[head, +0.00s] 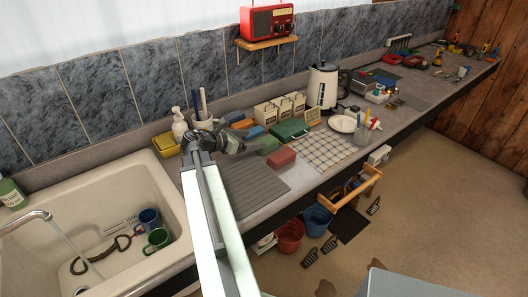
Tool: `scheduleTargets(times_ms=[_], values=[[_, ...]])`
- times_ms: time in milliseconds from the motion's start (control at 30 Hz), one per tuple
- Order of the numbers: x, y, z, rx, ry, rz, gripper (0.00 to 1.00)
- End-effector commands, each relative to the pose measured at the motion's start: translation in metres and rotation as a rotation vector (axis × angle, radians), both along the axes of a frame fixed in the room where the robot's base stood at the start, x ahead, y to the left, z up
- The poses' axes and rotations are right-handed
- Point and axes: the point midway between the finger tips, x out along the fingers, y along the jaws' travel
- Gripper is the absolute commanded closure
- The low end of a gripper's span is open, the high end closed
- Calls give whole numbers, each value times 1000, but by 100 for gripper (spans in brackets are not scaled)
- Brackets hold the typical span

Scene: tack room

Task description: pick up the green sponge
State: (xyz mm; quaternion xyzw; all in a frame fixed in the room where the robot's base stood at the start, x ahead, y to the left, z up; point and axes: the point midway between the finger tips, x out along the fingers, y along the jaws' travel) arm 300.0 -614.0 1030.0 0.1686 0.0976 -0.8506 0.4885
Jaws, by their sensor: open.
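The green sponge (268,143) is a small green block on the grey counter, in a loose group of coloured blocks. It lies just right of my gripper (246,145), which is low over the counter with its fingers toward the sponge. My gripper is open and appears empty. The gap between fingers and sponge is too small to judge. The sponge's near left part is partly hidden by the gripper.
A red block (281,157) lies just in front of the sponge, a dark green box (290,130) behind right, and a blue block (253,131) behind left. A ribbed grey mat (253,184) lies nearer. The sink (160,203) is at left; a checked cloth (324,151) is at right.

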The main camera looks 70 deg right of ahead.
Motion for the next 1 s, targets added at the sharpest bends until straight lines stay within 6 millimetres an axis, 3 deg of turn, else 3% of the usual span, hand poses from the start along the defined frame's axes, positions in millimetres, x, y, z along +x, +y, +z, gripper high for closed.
scheduleTargets(times_ms=[100,300,667,1000], values=[[-2,-1,-15,0,0,-3,20],[-3,-2,-16,0,0,-4,20],[-17,-25,-26,0,-1,-6,20],[-42,-64,-44,0,-1,-6,20]])
